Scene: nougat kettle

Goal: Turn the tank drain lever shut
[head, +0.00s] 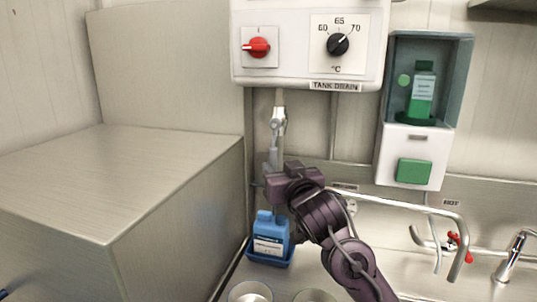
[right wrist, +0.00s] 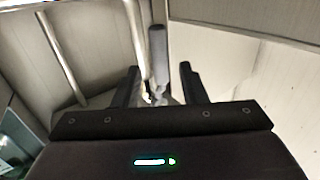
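The "TANK DRAIN" label (head: 335,87) is on the lower edge of the white control box. Below the box, a pipe runs down to a metal valve (head: 278,122). A grey lever handle (right wrist: 158,55) stands between the two fingers of my right gripper (right wrist: 160,70) in the right wrist view. The fingers are apart, with a gap on each side of the handle. In the head view my right gripper (head: 272,172) is just below the valve, and its dark body hides part of the pipe and lever. My left gripper is out of view.
A blue bottle (head: 268,232) stands in a blue holder just below my right gripper. A large metal cabinet (head: 120,180) fills the left. A bent metal pipe (head: 400,206) runs right of my arm. A green-bottle eyewash station (head: 413,110) hangs on the right wall.

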